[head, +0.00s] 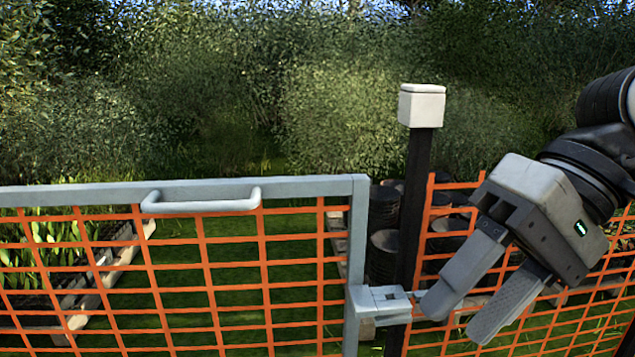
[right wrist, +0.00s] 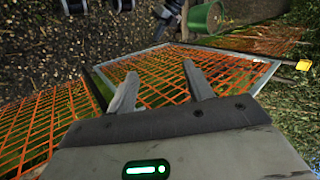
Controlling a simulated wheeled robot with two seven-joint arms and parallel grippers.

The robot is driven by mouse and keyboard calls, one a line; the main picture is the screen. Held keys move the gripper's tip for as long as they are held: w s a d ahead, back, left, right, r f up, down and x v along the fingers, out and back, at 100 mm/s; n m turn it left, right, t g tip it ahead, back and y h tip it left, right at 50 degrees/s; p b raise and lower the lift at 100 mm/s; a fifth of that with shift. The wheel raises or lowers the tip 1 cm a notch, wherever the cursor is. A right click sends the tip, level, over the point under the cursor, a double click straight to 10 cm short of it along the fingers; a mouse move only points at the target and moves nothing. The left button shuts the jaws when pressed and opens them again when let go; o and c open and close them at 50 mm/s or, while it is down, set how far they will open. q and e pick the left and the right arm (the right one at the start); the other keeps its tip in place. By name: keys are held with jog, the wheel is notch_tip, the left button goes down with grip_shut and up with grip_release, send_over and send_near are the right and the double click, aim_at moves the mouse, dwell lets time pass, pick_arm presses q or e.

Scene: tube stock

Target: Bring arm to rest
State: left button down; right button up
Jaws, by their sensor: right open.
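My right gripper (head: 455,322) comes in from the right side of the head view, pointing down and left. Its two grey fingers are apart with nothing between them. The left fingertip is close beside the grey latch (head: 380,303) of the gate; I cannot tell whether they touch. In the right wrist view the open fingers (right wrist: 160,76) show against orange mesh. My left gripper is in neither view.
A grey-framed gate (head: 320,187) with orange mesh and a handle (head: 201,205) spans the left. A dark post (head: 412,190) with a white cap (head: 422,106) stands beside its edge. Dark pots (head: 384,252) lie behind. A green bucket (right wrist: 205,18) shows in the wrist view.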

jog(key=s+a+r+m+g+y+p, duration=0.15)
jog(key=a+r+m+g+y, duration=0.3)
jog(key=a+m+y, duration=0.6)
jog(key=w+d+f+n+t+h+p, duration=0.15)
jog(key=w+f+n+t, duration=0.25)
jog(key=n+t, duration=0.45)
jog(key=w+d+f+n+t+h+p, duration=0.1)
jog(key=w+d+f+n+t+h, duration=0.25)
jog(key=n+t, duration=0.55)
jog(key=w+d+f+n+t+h+p, duration=0.1)
jog(key=w+d+f+n+t, duration=0.1)
jog(key=w+f+n+t, duration=0.55)
pick_arm(q)
jog(key=shift+s+a+r+g+p, duration=0.15)
jog(key=shift+r+g+p, duration=0.1)
jog(key=shift+r, duration=0.25)
jog(key=shift+s+a+r+g+p, duration=0.1)
jog(key=shift+r+g+p, duration=0.1)
jog(key=shift+r, duration=0.25)
pick_arm(e)
jog(key=s+d+f+m+g+h, duration=0.2)
jog(key=s+f+m+g+h, duration=0.2)
jog(key=s+f+m, duration=0.3)
jog(key=s+d+f+m+g+h, duration=0.2)
jog(key=s+f+m+g+h, duration=0.2)
jog(key=s+f+m, duration=0.4)
notch_tip(320, 180, down, 8)
jog(key=shift+r+h, duration=0.1)
jog(key=shift+h, duration=0.25)
